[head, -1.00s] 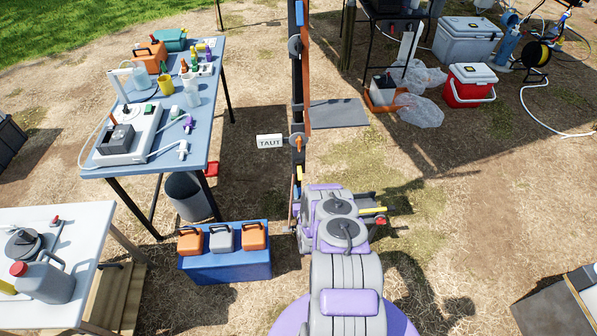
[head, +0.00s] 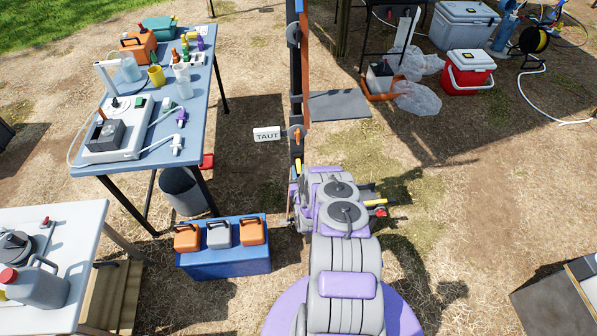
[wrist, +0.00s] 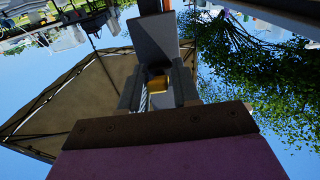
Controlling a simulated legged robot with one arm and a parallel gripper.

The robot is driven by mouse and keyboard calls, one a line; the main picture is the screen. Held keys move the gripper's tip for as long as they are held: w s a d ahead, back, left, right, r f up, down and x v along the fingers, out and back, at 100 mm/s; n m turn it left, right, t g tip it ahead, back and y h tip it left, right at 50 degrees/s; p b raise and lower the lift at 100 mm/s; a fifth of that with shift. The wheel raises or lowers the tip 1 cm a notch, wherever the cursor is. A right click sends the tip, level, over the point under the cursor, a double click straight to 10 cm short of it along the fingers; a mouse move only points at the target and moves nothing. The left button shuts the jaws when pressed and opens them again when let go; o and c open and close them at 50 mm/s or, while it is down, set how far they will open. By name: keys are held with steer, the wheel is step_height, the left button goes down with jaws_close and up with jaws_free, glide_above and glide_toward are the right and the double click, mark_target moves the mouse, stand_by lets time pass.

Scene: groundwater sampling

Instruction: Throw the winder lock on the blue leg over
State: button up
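A tall dark post (head: 296,90) with an orange strip (head: 307,70) along it and a small blue piece at its top stands straight ahead in the head view. A white sign reading TAUT (head: 267,134) is at its left, beside an orange knob (head: 296,133). My arm hides the post's lower part and my gripper in the head view. In the wrist view my gripper (wrist: 158,90) has its dark fingers apart. I cannot identify the winder lock for certain.
A blue table (head: 200,100) with lab gear stands left of the post. A blue crate (head: 225,262) with jerrycans sits left of my arm. A white table (head: 75,228) is at lower left. A red cooler (head: 470,78) is at upper right. Ground at right is mostly clear.

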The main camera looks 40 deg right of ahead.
steer(key=shift+d, duration=0.2)
jaws_close()
steer(key=shift+f, duration=0.1)
steer(key=shift+f+h+b, duration=0.3)
steer(key=shift+b, duration=0.55)
steer(key=shift+w+f+t+h+b, duration=0.15)
steer(key=shift+t+h+b, duration=0.15)
steer(key=shift+t+b, duration=0.45)
steer(key=shift+o, duration=1.7)
jaws_free()
steer(key=shift+d, duration=0.1)
